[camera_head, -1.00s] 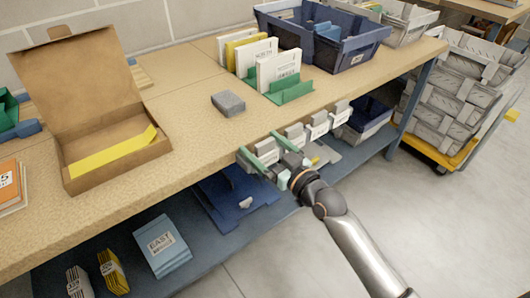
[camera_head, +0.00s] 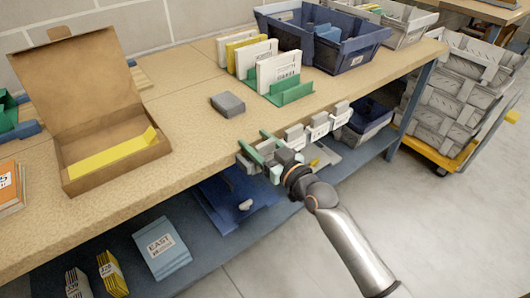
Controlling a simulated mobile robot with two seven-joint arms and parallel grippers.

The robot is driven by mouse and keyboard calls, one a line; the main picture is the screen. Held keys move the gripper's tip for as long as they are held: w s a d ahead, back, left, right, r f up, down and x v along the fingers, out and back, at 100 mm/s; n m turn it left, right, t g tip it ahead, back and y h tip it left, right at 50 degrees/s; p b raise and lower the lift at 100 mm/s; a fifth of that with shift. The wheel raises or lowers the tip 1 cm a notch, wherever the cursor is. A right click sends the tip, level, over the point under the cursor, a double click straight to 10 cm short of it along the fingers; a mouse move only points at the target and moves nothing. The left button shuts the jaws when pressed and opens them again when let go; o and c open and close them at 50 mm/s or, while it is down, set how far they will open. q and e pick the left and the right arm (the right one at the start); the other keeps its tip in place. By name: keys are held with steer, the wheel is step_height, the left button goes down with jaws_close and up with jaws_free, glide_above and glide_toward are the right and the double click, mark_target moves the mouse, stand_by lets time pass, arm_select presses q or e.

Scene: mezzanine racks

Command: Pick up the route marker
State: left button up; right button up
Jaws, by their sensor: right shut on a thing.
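My right gripper (camera_head: 260,147) is at the front edge of the workbench, with its two green fingers pointing toward the edge. It is shut on a small grey piece, which I take to be the route marker (camera_head: 263,155); the fingers and wrist cover most of it. Similar grey holders with white labels (camera_head: 318,125) hang in a row along the edge, just right of the gripper. I cannot tell whether the held piece still touches the edge. My left gripper is not in view.
On the workbench (camera_head: 190,130) are an open cardboard box (camera_head: 110,160), a grey block (camera_head: 228,104), a green rack (camera_head: 290,90) of cards and a blue bin (camera_head: 340,52). A lower shelf (camera_head: 215,235) holds card stacks. A wheeled cart (camera_head: 455,95) stands at right; floor before it is clear.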

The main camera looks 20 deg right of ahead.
steer(key=c, duration=0.4)
steer(key=shift+c, duration=0.2)
